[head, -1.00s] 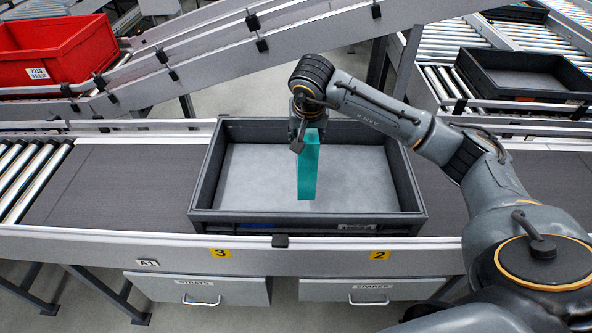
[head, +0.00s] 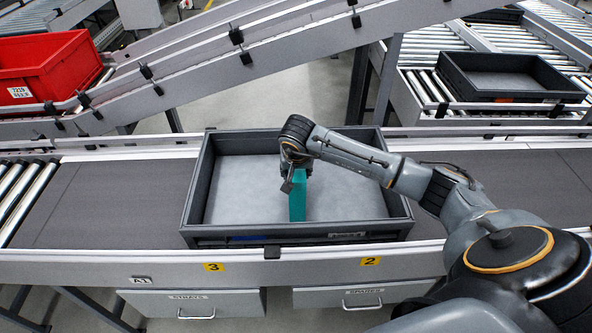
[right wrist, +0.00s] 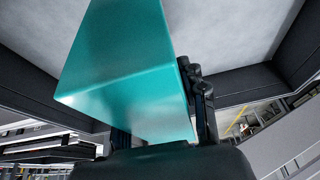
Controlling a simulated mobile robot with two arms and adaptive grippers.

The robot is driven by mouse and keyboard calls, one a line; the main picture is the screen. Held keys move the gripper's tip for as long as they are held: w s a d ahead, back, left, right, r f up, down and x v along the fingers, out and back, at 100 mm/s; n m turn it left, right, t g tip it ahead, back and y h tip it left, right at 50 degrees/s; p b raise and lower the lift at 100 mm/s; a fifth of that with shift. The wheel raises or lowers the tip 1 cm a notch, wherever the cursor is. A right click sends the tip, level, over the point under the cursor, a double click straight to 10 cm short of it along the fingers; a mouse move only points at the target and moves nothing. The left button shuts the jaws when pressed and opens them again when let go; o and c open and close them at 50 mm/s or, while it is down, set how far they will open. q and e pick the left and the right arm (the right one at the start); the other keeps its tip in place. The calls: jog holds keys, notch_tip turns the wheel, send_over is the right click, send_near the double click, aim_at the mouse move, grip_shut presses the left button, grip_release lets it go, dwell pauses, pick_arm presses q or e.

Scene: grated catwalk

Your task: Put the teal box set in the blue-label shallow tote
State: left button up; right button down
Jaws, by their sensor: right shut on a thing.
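The teal box set (head: 298,199) is upright in the head view, over the inside of the grey shallow tote (head: 196,196), which has a blue label (head: 249,239) on its front wall. My right gripper (head: 296,176) is shut on the upper part of the box set. In the right wrist view the teal box set (right wrist: 130,75) fills the middle, between the dark fingers (right wrist: 160,125). I cannot tell whether its lower end touches the tote floor. My left gripper is in neither view.
The tote stands on a dark belt conveyor (head: 110,204) with rollers at the left. A red tote (head: 45,70) is on the sloped conveyor at the upper left. Another dark tote (head: 515,78) is at the upper right. The tote floor around the box set is clear.

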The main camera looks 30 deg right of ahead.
jog(key=shift+f, duration=0.1)
jog(key=c, duration=0.7)
grip_release()
jog(key=shift+c, duration=0.2)
pick_arm(q)
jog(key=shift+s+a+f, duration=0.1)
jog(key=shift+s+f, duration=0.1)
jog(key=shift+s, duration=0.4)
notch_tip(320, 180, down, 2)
jog(key=b, duration=0.2)
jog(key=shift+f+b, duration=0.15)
jog(key=shift+b, duration=0.15)
pick_arm(e)
notch_tip(320, 180, up, 12)
jog(key=f, duration=0.1)
send_over(297, 172)
jog(key=shift+w+r, duration=0.1)
jog(key=shift+r, duration=0.15)
